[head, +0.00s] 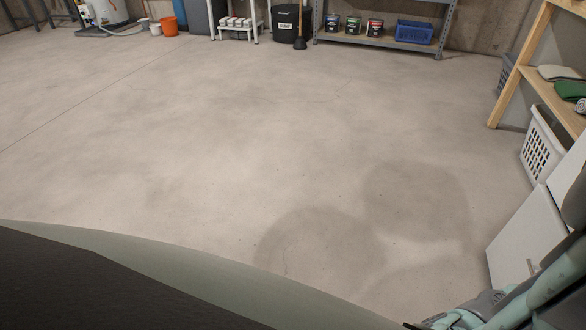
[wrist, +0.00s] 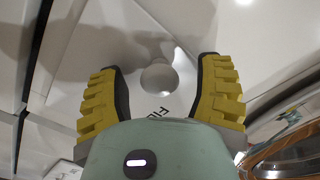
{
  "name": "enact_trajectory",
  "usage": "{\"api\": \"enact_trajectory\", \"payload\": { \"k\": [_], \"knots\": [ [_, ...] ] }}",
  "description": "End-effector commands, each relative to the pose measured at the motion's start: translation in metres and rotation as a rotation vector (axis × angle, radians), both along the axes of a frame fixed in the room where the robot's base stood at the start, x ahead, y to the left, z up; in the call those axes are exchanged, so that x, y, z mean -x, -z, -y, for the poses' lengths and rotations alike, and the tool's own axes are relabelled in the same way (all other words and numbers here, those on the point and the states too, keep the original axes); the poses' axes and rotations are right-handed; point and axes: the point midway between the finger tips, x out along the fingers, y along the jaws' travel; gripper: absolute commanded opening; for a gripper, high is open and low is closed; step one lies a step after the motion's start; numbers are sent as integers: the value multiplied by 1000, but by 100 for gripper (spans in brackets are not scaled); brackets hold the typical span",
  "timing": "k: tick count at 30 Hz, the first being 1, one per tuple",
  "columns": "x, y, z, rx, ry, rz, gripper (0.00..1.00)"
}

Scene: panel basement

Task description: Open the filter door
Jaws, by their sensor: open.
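A white panel (wrist: 135,98) with dark lettering, partly hidden and seeming to start "FIL", fills the middle of the wrist view; it appears to be the filter door. A round pale grey knob-like spot (wrist: 158,77) is on it, and I cannot tell whether it stands out or is recessed. My gripper (wrist: 161,64) is open, its yellow ridged fingers with dark pads on either side of the round spot. Nothing is held between them. I cannot tell whether the fingers touch the panel. In the head view my arm covers the lower right corner and the fingers are not visible.
A round glass appliance door (wrist: 288,150) is at lower right in the wrist view. In the head view, white appliances (head: 525,240) stand at right, beside a white laundry basket (head: 540,147) and a wooden shelf (head: 520,75). The concrete floor (head: 230,130) is clear.

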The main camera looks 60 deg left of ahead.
Motion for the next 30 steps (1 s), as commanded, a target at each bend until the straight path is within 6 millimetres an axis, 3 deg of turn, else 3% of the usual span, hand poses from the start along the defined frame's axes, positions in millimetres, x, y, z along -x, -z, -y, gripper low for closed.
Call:
{"api": "enact_trajectory", "payload": {
  "k": [10,30],
  "knots": [
    [-1,0,3,0,2,0,68],
    [-1,0,2,1,2,1,0]
  ]
}}
